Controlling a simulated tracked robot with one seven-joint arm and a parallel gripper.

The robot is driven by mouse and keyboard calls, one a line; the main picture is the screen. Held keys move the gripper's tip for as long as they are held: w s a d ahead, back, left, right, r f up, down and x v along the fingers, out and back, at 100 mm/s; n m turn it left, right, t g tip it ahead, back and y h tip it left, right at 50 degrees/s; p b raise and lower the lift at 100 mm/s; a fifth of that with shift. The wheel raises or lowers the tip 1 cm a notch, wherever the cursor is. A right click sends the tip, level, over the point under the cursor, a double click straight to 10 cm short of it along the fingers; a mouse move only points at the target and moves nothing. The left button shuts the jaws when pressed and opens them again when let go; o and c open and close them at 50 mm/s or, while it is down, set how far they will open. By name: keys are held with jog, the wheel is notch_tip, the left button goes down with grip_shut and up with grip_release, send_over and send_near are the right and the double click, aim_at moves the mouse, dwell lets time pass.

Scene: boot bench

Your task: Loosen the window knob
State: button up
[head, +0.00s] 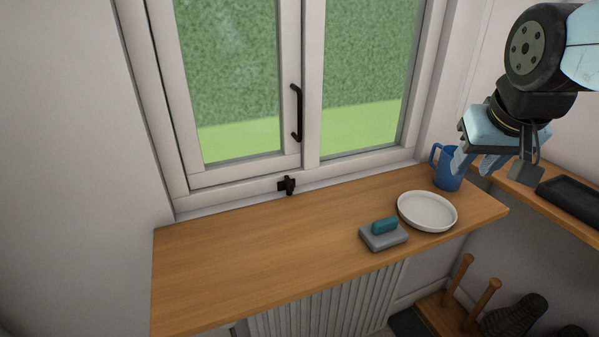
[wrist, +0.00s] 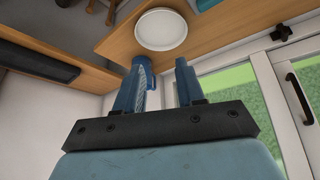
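The window knob (head: 287,186) is a small black knob on the bottom rail of the white window frame, just above the wooden sill. It also shows at the upper right of the wrist view (wrist: 282,31). My gripper (head: 474,170) is at the upper right of the head view, near the blue mug and well to the right of the knob. In the wrist view my gripper (wrist: 160,68) has its two blue fingers apart with nothing held between them. The knob's finer shape is too small to tell.
The sill (head: 240,250) is clear on its left. On its right are a white plate (head: 427,211), a blue mug (head: 447,180) and a grey block with a teal piece on top (head: 383,237). A black window handle (head: 297,112) stands above the knob. A side shelf holds a black tray (head: 572,199).

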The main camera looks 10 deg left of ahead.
jog(key=w+a+n, duration=0.2)
jog(key=w+a, duration=0.5)
jog(key=a, duration=0.2)
jog(key=n+g+y, duration=0.2)
jog(key=n+y, duration=0.1)
jog(key=n, duration=0.1)
send_near(289, 179)
jog(key=x, duration=0.8)
jog(key=shift+w+a+f, duration=0.1)
jog(key=shift+f, duration=0.25)
jog(key=shift+c, duration=0.2)
grip_shut()
